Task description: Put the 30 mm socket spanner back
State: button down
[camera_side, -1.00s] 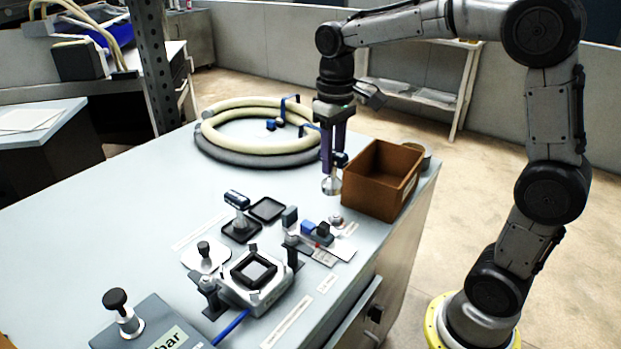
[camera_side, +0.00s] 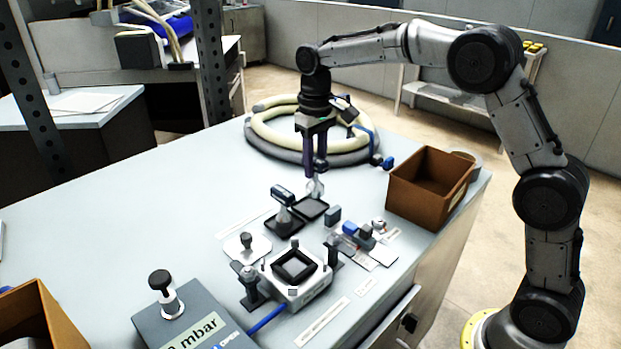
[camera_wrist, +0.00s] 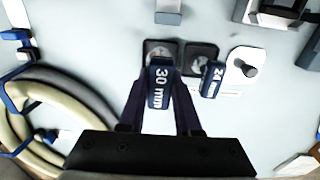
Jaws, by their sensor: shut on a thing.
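My gripper (camera_side: 315,170) is shut on the 30 mm socket spanner, whose blue handle (camera_wrist: 160,84) with white "30 mm" lettering shows between the two purple fingers in the wrist view. Its metal end (camera_side: 315,188) hangs down in the side view, close over a dark square pad (camera_side: 312,209) that holds nothing else. Whether it touches the pad I cannot tell. The 24 mm spanner (camera_side: 283,196) stands on the neighbouring dark pad (camera_side: 283,228); its handle (camera_wrist: 212,80) is right of mine in the wrist view.
Small blue and grey blocks (camera_side: 350,229) are to the right. A brown box (camera_side: 408,203) is at the right edge. A coiled hose (camera_side: 262,148) lies behind.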

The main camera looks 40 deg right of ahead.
jog(key=shift+w+f, duration=0.35)
jog(key=shift+w, duration=0.05)
jog(key=shift+w+f, duration=0.2)
jog(key=shift+f, duration=0.8)
jog(key=shift+w+f, duration=0.15)
jog(key=shift+f, duration=0.8)
jog(key=c, duration=0.6)
grip_release()
jog(key=shift+f, duration=0.2)
jog(key=shift+r, duration=0.15)
notch_tip(320, 180, up, 12)
jog(key=shift+s+r, duration=0.1)
